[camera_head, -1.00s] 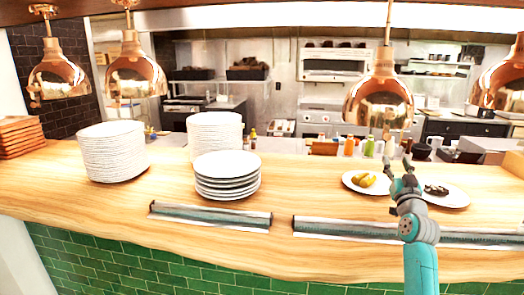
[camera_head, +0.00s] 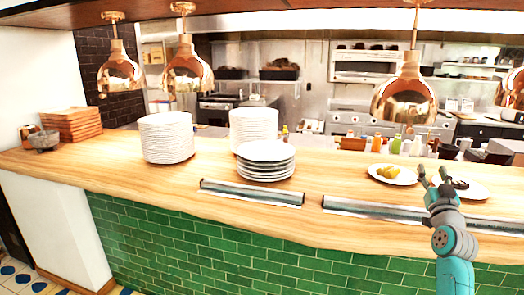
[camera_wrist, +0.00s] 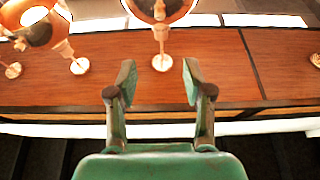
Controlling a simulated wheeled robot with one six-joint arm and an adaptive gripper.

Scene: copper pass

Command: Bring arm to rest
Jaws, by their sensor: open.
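My gripper (camera_head: 433,178) is open and empty. It is raised at the right of the head view, in front of the wooden counter (camera_head: 220,219). Beyond the fingers are a reddish-brown wooden surface (camera_wrist: 200,72) and copper lamps (camera_wrist: 160,8).
Stacks of white plates (camera_head: 167,138) stand on the counter, with a shorter stack (camera_head: 266,161) in front. Copper lamps (camera_head: 187,70) hang above. A metal-edged strip (camera_head: 250,193) runs along the front.

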